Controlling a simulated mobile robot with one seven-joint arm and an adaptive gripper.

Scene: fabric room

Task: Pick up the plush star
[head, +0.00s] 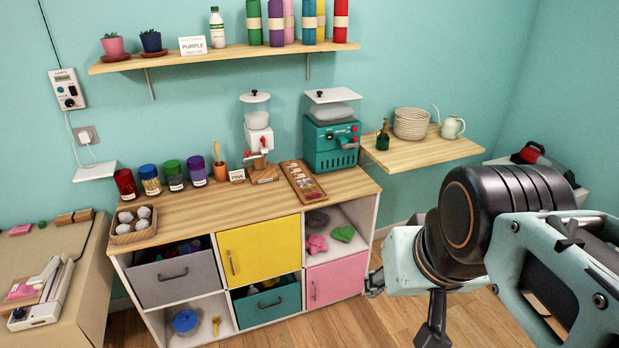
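In the head view, a pink plush shape (317,244) sits in the upper right cubby of the cabinet, left of a green plush heart (343,233) and below a dark grey soft item (317,219). The pink shape is small, and I cannot tell for sure that it is a star. My gripper (403,308) is at the lower right, in front of and to the right of the cabinet. Its two dark fingers look spread apart with only floor between them. It is clear of the plush items.
The cabinet top (225,208) holds jars and two dispensers. A yellow door (260,250) and a pink door (336,281) are shut. The grey drawer (173,278) and teal drawer (267,301) show their contents. Wooden floor (345,325) is free in front.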

